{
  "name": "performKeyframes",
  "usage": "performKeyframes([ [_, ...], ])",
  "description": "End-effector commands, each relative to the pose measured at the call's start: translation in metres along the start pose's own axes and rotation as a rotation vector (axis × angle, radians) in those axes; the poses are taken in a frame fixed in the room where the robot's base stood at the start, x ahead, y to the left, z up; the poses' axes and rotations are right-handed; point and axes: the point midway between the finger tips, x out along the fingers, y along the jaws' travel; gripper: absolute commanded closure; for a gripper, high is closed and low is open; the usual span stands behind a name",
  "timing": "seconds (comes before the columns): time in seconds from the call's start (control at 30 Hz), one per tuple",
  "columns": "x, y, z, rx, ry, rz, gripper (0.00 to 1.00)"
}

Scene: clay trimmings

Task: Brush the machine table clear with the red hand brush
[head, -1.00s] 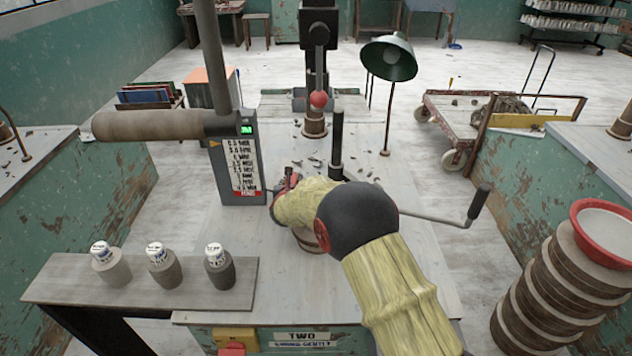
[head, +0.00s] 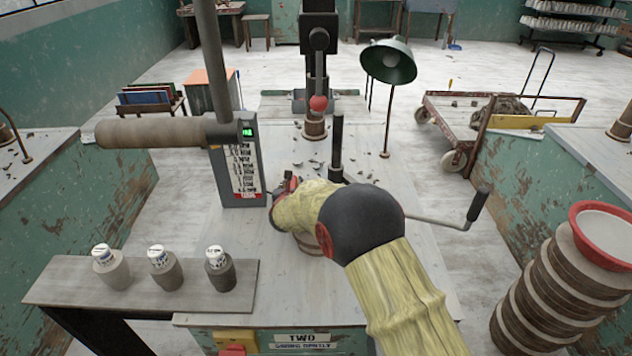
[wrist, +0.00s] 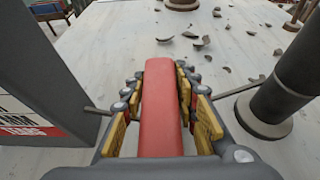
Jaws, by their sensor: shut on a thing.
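My gripper (wrist: 161,110) is shut on the red hand brush (wrist: 161,88), with yellow finger pads on both sides of its red handle. The bristles are hidden in the wrist view. In the head view my arm covers most of the gripper (head: 285,187), which is low over the middle of the machine table (head: 270,275). Grey clay trimmings (wrist: 203,42) lie scattered on the table beyond the brush. They also show in the head view (head: 316,164), between the gripper and the red-knobbed post. I cannot tell whether the bristles touch the table.
A grey panel box (head: 238,165) stands close left of the gripper. A dark upright post (head: 337,145) stands close right, with a crank handle (head: 475,205) farther right. A red-knobbed post (head: 317,115) stands behind the trimmings. Three jars (head: 165,268) stand front left.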

Motion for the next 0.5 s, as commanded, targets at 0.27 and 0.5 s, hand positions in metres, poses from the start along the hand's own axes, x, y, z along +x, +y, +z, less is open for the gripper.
performKeyframes([
  [0.27,-0.009,0.000,0.022,0.001,-0.002,0.000,0.94],
  [0.5,-0.016,0.000,0.039,0.001,-0.002,0.000,0.94],
])
